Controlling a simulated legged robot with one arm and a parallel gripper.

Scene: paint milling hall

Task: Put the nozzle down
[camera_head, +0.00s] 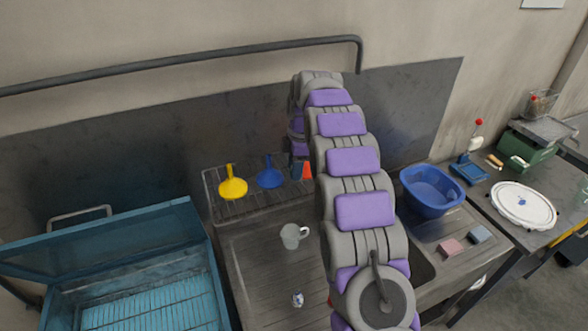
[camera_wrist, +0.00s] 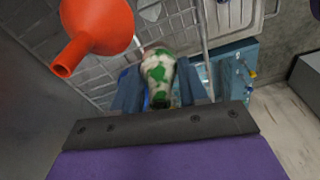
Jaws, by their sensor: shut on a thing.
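The nozzle (camera_wrist: 158,68), white with green blotches, sits between the two blue-grey fingers of my gripper (camera_wrist: 158,82) in the wrist view. The fingers are shut on it, and its lower end is partly hidden between them. An orange-red funnel (camera_wrist: 97,25) is close to the left of the gripper in that view. In the head view my arm reaches over the sink unit toward the rack at the back, and the arm hides the nozzle. Whether the nozzle touches anything below cannot be told.
A wire rack (camera_head: 214,184) holds a yellow funnel (camera_head: 233,188), a blue funnel (camera_head: 269,178) and the orange-red one (camera_head: 307,171). A mug (camera_head: 292,236) and a small pale item (camera_head: 297,299) are on the steel drainboard (camera_head: 262,270). A blue basin (camera_head: 430,190) stands right.

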